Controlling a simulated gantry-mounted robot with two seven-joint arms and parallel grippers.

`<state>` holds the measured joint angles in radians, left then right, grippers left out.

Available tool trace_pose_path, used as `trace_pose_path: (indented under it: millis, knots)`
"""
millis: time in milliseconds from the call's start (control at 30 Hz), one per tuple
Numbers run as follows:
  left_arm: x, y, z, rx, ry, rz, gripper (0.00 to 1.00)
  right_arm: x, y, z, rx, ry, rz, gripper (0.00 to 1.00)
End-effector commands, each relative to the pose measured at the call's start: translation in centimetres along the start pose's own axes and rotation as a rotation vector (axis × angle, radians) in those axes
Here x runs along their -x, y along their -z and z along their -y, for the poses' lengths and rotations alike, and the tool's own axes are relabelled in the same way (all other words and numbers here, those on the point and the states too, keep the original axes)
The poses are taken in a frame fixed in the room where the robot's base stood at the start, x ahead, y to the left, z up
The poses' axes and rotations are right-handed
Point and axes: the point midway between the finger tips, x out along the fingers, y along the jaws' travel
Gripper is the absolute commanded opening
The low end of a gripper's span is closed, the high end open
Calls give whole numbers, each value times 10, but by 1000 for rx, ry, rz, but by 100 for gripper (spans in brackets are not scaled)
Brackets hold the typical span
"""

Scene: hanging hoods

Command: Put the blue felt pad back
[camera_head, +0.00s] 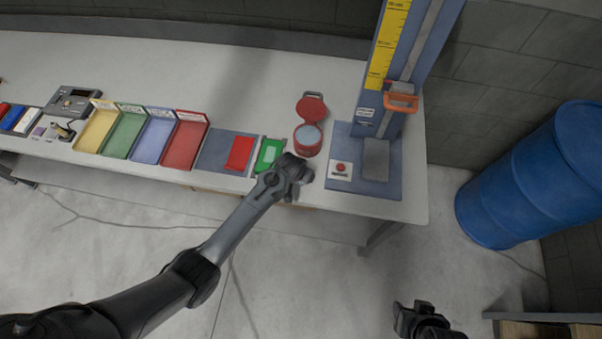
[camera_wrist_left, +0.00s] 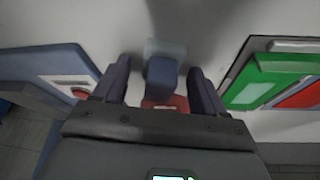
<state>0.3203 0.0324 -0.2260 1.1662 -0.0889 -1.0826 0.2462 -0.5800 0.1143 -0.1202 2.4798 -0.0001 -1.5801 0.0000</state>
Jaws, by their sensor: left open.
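My left gripper (camera_head: 293,178) is over the front of the table, just in front of the open red tin (camera_head: 308,141), which holds a pale blue round surface. In the left wrist view my left gripper (camera_wrist_left: 163,92) is open. A blue block (camera_wrist_left: 162,76) with a paler blue-grey square part (camera_wrist_left: 165,48) shows between its fingers, with a gap on each side. A red part shows below the block. I cannot tell for sure whether the blue block is the felt pad. My right gripper (camera_head: 415,315) is low at the front right, off the table; its jaws are unclear.
A green holder (camera_head: 268,153) and a red card on a grey-blue mat (camera_head: 213,152) lie left of the tin. Yellow, green, blue and red trays (camera_head: 182,148) stand further left. A tall blue gauge (camera_head: 422,60) stands at right. A blue drum (camera_head: 535,175) is beyond the table.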

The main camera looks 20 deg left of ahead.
Motion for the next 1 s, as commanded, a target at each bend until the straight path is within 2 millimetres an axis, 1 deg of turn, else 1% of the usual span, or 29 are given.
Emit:
trace_pose_path:
  millis: [167,333,467,800,900,1000]
  knots:
    - [1,0,0,0,0,1,71,0,0,0,0,0,0,43]
    - [11,0,0,0,0,1,71,3,1,-1,2,-2,1,43]
    - [28,0,0,0,0,-1,71,6,2,-2,5,-4,1,43]
    - [82,0,0,1,0,-1,71,11,3,-3,9,-8,2,43]
    - [95,0,0,1,-1,-1,71,12,3,-3,9,-7,2,43]
    - [102,0,0,0,0,0,71,12,3,-2,8,-6,1,43]
